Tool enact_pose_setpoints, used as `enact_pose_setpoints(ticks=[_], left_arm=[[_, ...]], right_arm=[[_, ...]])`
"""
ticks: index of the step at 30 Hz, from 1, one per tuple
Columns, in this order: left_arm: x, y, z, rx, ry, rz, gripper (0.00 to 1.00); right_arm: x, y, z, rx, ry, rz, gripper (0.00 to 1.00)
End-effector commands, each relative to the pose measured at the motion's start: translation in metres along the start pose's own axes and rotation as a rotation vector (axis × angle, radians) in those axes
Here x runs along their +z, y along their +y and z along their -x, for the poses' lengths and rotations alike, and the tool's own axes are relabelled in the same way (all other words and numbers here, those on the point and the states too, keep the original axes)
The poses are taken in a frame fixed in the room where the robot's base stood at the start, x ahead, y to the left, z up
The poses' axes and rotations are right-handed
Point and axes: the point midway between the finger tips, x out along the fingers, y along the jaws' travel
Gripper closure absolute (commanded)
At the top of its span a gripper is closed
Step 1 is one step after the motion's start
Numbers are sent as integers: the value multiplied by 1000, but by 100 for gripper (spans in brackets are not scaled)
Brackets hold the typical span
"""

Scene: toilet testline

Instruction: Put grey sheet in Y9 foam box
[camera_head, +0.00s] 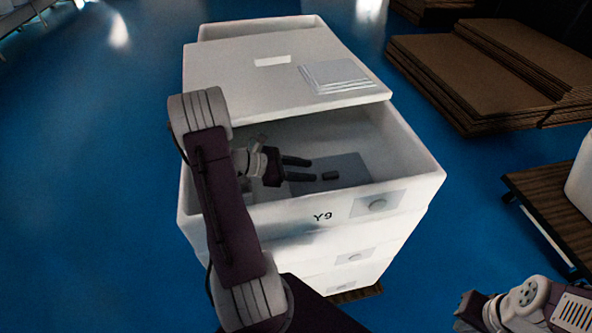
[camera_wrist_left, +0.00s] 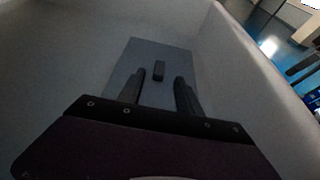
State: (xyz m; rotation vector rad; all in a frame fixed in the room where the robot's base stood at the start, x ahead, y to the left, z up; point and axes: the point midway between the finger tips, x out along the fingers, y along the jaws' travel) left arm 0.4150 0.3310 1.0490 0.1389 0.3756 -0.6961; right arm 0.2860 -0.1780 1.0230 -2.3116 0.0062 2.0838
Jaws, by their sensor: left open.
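The white foam box marked Y9 (camera_head: 285,217) is the top box of a stack, with its front part open. A grey sheet (camera_head: 350,165) lies inside it on the floor, and also shows in the left wrist view (camera_wrist_left: 145,55). A small dark block (camera_head: 330,175) appears on the sheet, between the fingers in the left wrist view (camera_wrist_left: 158,70). My left gripper (camera_head: 312,169) reaches inside the box, open and empty above the sheet. Whether its fingers touch the sheet is unclear. My right gripper (camera_head: 466,304) is at the lower right, outside the box; its fingers are hard to make out.
A white lid (camera_head: 230,75) covers the back of the Y9 box, with a pile of grey sheets (camera_head: 335,75) on it. Brown flat stacks (camera_head: 470,75) stand at the right. A dark wooden platform (camera_head: 545,200) is at right. Blue floor is clear at left.

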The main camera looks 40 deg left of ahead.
Motion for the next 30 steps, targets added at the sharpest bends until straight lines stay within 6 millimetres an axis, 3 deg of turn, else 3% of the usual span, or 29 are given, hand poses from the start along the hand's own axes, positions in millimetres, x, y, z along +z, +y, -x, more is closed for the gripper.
enact_pose_setpoints(ticks=[3,7,25,30], left_arm=[[-1,1,25,3,1,-2,59],[0,1,41,2,-1,-1,59],[1,0,46,-2,-1,0,59],[29,0,57,-1,-1,0,59]], right_arm=[[0,0,-4,0,0,0,100],[1,0,-6,0,0,0,100],[0,0,-5,0,0,0,100],[-3,0,25,0,0,0,100]])
